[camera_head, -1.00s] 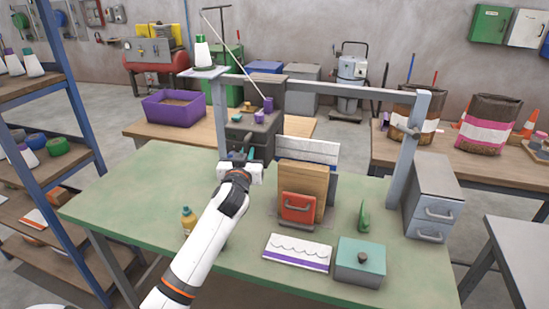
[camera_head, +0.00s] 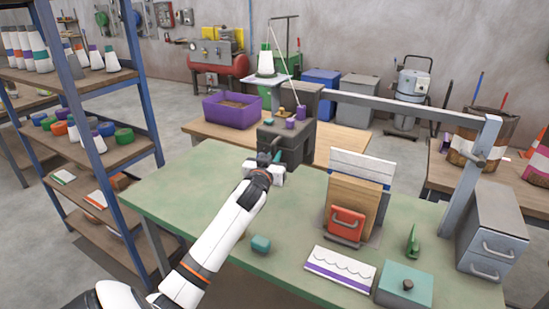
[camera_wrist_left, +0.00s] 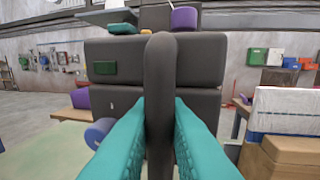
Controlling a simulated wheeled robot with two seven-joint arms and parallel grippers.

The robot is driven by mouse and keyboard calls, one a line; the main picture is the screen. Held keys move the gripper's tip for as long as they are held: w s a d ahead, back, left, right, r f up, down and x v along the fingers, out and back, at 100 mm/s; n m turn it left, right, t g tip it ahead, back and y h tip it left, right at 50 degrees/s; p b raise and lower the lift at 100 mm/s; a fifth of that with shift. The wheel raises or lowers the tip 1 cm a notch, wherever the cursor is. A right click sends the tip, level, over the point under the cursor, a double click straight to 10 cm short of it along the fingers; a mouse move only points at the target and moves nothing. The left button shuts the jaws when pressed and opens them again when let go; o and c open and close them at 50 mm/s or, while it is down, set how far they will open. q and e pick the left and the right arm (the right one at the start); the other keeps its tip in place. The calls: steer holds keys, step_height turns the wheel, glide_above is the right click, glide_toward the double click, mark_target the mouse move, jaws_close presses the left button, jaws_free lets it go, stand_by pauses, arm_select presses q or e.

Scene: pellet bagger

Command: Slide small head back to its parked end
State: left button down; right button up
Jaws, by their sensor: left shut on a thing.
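The small head (camera_head: 294,143) is a dark grey boxy unit with purple knobs on top, at the left end of the overhead grey rail (camera_head: 400,104). My left gripper (camera_head: 268,165) reaches it from the front. In the left wrist view, the teal fingers (camera_wrist_left: 160,130) are shut on the head's dark upright handle (camera_wrist_left: 160,85), one finger on each side. The head's dark body (camera_wrist_left: 105,100) fills the view behind the handle. The rail's left post is mostly hidden behind the head. My right gripper is not in view.
A small teal block (camera_head: 261,244) lies near my arm. A blue shelf rack (camera_head: 75,120) stands left.

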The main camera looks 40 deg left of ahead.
arm_select(q)
steer(key=c, duration=1.5)
jaws_free()
steer(key=b+v, duration=0.2)
steer(key=v, duration=1)
